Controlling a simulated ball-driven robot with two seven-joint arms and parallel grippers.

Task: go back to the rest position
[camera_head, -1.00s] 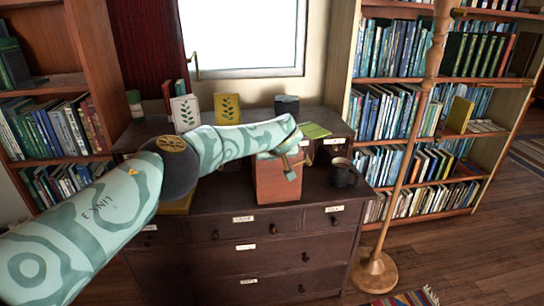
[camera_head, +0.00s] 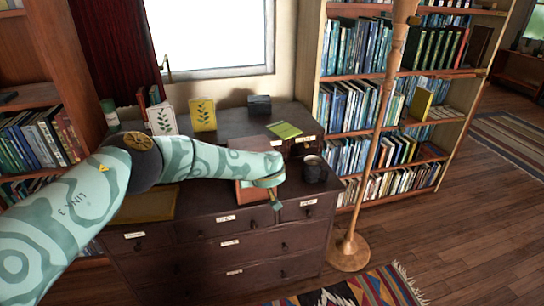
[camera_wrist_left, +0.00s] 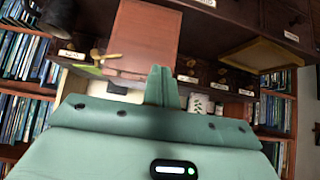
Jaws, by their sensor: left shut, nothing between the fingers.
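My left arm comes in from the left in the head view and reaches across the front of the dark dresser (camera_head: 190,232). My left gripper (camera_head: 275,199) is low at the arm's end, in front of a reddish-brown box (camera_head: 247,192) standing on the dresser top. The arm hides much of the box. In the left wrist view the gripper's fingers (camera_wrist_left: 161,72) are together with nothing between them. The box (camera_wrist_left: 143,38) shows beyond them there. Contact between gripper and box cannot be told. My right gripper is in neither view.
A black mug (camera_head: 314,170) stands right of the box, with a green book (camera_head: 285,130) behind. Leaf-pattern cards (camera_head: 203,115) stand at the back left. A floor lamp (camera_head: 348,250) stands right of the dresser, before a bookcase (camera_head: 350,110). Open floor lies further right.

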